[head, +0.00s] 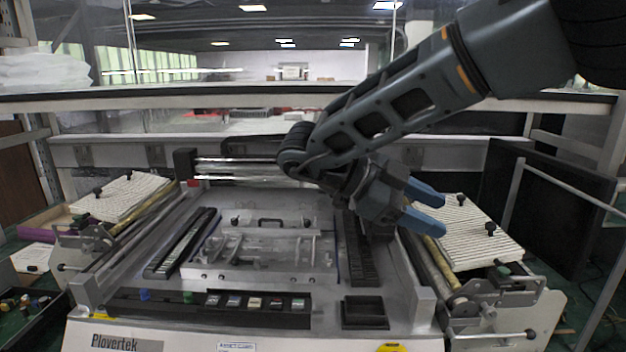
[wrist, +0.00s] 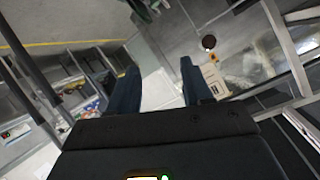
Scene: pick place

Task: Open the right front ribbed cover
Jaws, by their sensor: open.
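The right ribbed cover (head: 463,234) is a pale, grooved plate lying shut on the right side of the machine. It has two dark knobs, one (head: 490,229) near its right edge and one (head: 461,200) near its back. My gripper (head: 440,211) has blue fingers and is open and empty. In the head view its fingers appear in front of the cover's left back part; I cannot tell the gap between them. The wrist view shows the two dark fingers (wrist: 158,82) spread apart, with no ribbed cover between them.
A matching ribbed cover (head: 122,197) lies on the left side. The machine's middle holds a metal plate (head: 265,250), dark strips and a small black tray (head: 364,311). A metal rail (head: 560,172) and a black panel (head: 540,200) stand to the right.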

